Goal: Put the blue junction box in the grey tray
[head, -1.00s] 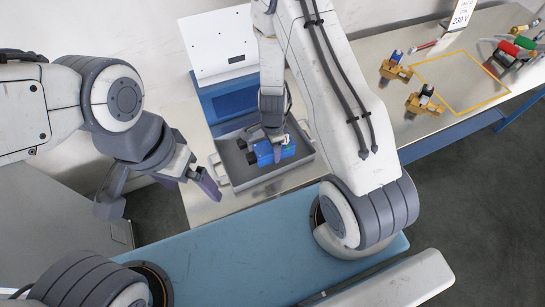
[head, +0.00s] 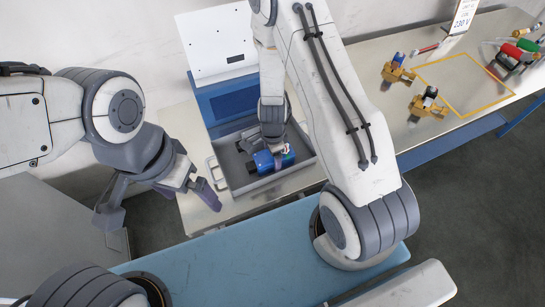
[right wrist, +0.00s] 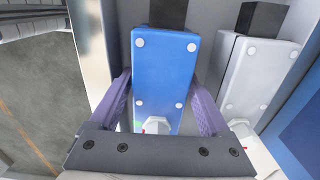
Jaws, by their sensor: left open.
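The blue junction box (head: 265,163) is inside the grey tray (head: 268,187), near its middle. My right gripper (head: 272,147) reaches down into the tray over it. In the right wrist view the blue box (right wrist: 164,80) lies between the two purple fingers (right wrist: 162,100), whose tips meet its sides. I see its lid with light corner screws and a dark gland at the far end. Whether it touches the tray floor is hard to tell. My left gripper (head: 165,205) is open and empty, left of the tray and apart from it.
A grey box (right wrist: 255,80) of similar shape lies beside the blue one in the right wrist view. A white panel (head: 218,45) and a blue bin (head: 232,100) stand behind the tray. Brass valves (head: 430,102) and a yellow outline (head: 465,85) are at the right.

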